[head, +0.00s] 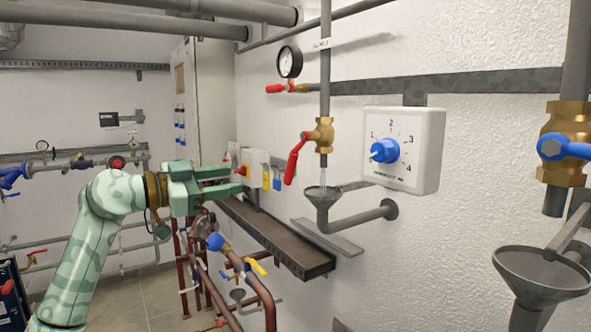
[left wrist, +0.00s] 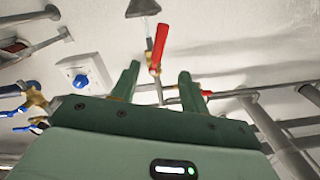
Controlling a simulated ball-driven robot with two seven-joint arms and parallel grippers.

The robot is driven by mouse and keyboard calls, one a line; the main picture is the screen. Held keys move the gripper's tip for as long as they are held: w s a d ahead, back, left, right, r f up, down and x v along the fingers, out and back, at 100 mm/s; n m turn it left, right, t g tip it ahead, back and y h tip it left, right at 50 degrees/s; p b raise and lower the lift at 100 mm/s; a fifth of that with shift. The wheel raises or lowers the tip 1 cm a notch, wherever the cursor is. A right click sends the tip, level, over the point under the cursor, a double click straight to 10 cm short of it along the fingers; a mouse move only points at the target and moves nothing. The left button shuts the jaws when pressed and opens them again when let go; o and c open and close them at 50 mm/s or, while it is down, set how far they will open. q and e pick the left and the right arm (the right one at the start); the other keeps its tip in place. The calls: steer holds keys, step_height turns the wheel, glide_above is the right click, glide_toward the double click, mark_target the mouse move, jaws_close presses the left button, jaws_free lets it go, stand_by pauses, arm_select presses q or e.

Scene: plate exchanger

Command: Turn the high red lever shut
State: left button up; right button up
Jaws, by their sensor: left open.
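The red lever (head: 293,161) slants down and to the left from a brass valve (head: 321,135) on a vertical grey pipe in the head view. A thin stream seems to fall below the valve into a grey funnel (head: 322,192). My left gripper (head: 236,180) is open and empty, left of the lever and apart from it, fingers pointing right. In the left wrist view, the red lever (left wrist: 161,42) shows beyond the gap between my fingertips (left wrist: 158,74). A smaller red handle (head: 276,88) sits higher, beside a pressure gauge (head: 289,61). My right gripper is not in view.
A white box with a blue dial (head: 384,151) is on the wall right of the valve. A dark shelf-like channel (head: 275,240) runs below the gripper. A larger brass valve with a blue handle (head: 565,149) and a funnel (head: 541,272) stand at the right.

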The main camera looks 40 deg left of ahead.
mark_target(287, 171)
arm_select(q)
steer(key=p+x, duration=0.6)
steer(key=x, duration=0.9)
steer(key=shift+w, duration=0.1)
steer(key=shift+w+d, duration=0.1)
steer(key=shift+w, duration=0.15)
jaws_close()
